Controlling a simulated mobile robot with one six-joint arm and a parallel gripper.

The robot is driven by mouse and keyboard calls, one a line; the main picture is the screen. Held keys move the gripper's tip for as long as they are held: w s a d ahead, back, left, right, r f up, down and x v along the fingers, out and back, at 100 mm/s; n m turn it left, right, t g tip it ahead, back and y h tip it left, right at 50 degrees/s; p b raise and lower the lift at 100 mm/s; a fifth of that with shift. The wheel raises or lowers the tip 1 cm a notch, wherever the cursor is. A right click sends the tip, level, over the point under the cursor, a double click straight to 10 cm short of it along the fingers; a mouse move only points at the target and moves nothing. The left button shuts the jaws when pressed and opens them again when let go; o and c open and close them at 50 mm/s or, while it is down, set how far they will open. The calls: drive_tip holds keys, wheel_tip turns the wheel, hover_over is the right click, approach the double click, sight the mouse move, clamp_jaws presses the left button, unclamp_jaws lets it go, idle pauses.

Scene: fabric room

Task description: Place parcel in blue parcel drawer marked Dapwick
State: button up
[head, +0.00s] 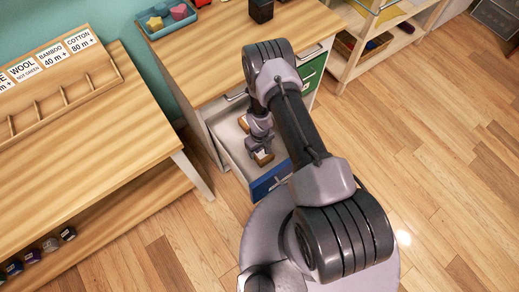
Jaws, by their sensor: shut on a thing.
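A drawer with a blue front (268,182) is pulled out of the wooden-topped cabinet, and its pale inside is partly visible. My gripper (260,146) points down at the open drawer and is shut on a brown parcel (264,159). A brown piece shows on each side of the gripper; the middle is hidden behind it. I cannot tell whether the parcel touches the drawer floor. My arm covers the drawer's right side, and no name on the blue front is readable.
A green drawer front (313,72) is on the same cabinet, right of my arm. A blue tray (167,17) with shaped pieces sits on top. A wooden table (85,140) with a label rack stands left. A shelf (372,45) is back right. Right floor is clear.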

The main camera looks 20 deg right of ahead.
drive_tip(key=shift+f, duration=0.25)
drive_tip(key=o, duration=1.5)
drive_tip(key=shift+r, duration=0.1)
